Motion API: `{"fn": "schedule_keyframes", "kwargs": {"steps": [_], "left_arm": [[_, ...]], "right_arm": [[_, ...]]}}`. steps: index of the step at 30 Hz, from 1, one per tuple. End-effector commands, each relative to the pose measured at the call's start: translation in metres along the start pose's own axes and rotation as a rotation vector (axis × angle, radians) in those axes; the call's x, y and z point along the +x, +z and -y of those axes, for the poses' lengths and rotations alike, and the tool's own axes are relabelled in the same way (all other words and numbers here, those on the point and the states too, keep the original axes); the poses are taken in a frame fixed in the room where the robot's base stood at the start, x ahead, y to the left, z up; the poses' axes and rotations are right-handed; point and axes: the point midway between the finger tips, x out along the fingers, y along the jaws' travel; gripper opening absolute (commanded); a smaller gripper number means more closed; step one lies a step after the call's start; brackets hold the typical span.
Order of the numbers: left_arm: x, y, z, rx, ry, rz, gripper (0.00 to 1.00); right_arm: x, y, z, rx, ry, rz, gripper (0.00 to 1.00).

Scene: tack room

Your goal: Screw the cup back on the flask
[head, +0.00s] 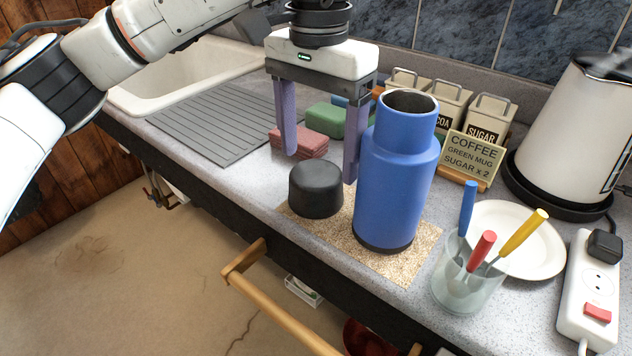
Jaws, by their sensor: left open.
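The blue flask (398,180) stands upright on a cork mat (412,264) on the counter. Its top is open, with a metal rim around the mouth. The black cup (316,189) sits on the left part of the mat, beside the flask and apart from it. My left gripper (320,168) is open and points down, with its two purple fingers spread above and behind the cup. The right finger is close to the flask's left side; I cannot tell whether they touch. The gripper holds nothing. My right gripper is not in view.
A glass (462,290) with several coloured-handled utensils and a white plate (530,236) stand right of the flask. A kettle (570,130), power strip (590,290), labelled canisters (487,122) and a sign (471,157) are farther right or behind. Sponges (300,143), a drainer (210,120) and sink lie left.

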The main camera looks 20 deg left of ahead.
Motion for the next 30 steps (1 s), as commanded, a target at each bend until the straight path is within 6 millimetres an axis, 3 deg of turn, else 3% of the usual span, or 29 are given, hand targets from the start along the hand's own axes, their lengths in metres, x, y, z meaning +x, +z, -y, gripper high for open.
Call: {"fn": "schedule_keyframes", "kwargs": {"steps": [10, 22, 28, 30], "left_arm": [[0.046, 0.005, 0.003, -0.001, 0.001, 0.002, 0.74], [0.05, 0.005, 0.003, -0.001, 0.0, 0.001, 0.74], [0.05, 0.005, 0.003, -0.001, 0.0, 0.001, 0.43], [0.05, 0.005, 0.003, -0.001, 0.0, 0.001, 0.43]], "right_arm": [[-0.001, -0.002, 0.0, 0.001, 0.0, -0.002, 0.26], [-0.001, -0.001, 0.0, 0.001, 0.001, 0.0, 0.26], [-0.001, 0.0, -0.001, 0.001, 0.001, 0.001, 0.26], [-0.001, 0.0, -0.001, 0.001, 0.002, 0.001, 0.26]]}}
